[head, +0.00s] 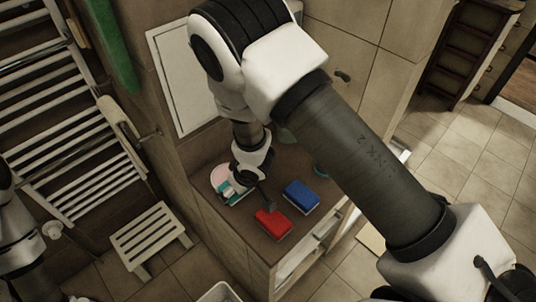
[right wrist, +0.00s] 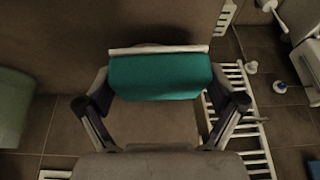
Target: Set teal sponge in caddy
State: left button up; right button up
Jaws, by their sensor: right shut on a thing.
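The teal sponge (right wrist: 160,78), with a pale layer along one long edge, is between the two fingers of my right gripper (right wrist: 160,95) in the right wrist view. The right gripper is shut on it. In the head view my right gripper (head: 247,183) is over the left part of the brown counter, and only bits of teal show beside it. I cannot make out a caddy with certainty. My left arm shows at the left edge of the head view, but its fingers are out of view.
A red sponge (head: 273,224) and a blue sponge (head: 301,196) lie on the counter, close to the right gripper. A pink round thing (head: 219,176) is at the counter's left side. A white slatted stool (head: 151,235) stands on the floor at left. My right arm hides part of the counter.

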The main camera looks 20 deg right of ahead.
aim_at(246, 192)
jog(key=shift+w, duration=0.1)
jog(key=s+d+n, duration=0.1)
jog(key=s+d, duration=0.1)
jog(key=shift+s+r+n+y, duration=0.35)
jog(key=shift+r+n+y, duration=0.05)
jog(key=shift+s+d+r+b, duration=0.1)
jog(key=shift+d+r+b, duration=0.15)
jog(key=shift+d, duration=0.2)
jog(key=shift+d+r+b, duration=0.1)
jog(key=shift+d+b, duration=0.2)
jog(key=shift+d, duration=0.15)
jog(key=w+d+r+m+t+b, duration=0.1)
jog(key=w+d+r+b, duration=0.3)
jog(key=d, duration=0.5)
jog(key=f, duration=0.6)
jog(key=f+p, duration=0.1)
jog(key=f, duration=0.2)
jog(key=shift+w+f, duration=0.3)
jog(key=shift+w, duration=0.1)
pick_arm(q)
jog(key=f, duration=0.1)
jog(key=s+f, duration=0.1)
jog(key=f, duration=0.1)
jog(key=shift+s+f, duration=0.1)
jog(key=shift+f, duration=0.15)
pick_arm(e)
jog(key=shift+s+a, duration=0.1)
